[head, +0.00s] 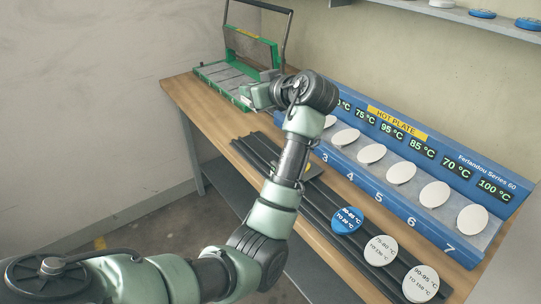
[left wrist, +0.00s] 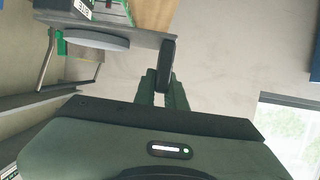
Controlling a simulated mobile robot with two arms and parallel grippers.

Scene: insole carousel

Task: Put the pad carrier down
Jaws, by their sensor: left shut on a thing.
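My left arm reaches up across the head view. Its gripper (head: 246,99) is at the front edge of the green press, partly hidden by my own wrist. In the left wrist view the green fingers (left wrist: 165,90) are closed on the dark upright end of a grey flat piece, which I take as the pad carrier (left wrist: 135,34). A round pale grey disc (left wrist: 95,38) shows along the carrier's side. I cannot tell whether the carrier touches the press bed. In the head view the carrier is mostly hidden. My right gripper is not in view.
The green press (head: 215,77) stands with its lid raised on the wooden table (head: 190,100). A blue hot plate (head: 440,170) with several white pads lies to the right. Dark rails (head: 325,205) and round temperature labels (head: 381,250) run along the front. A shelf (head: 480,17) hangs above.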

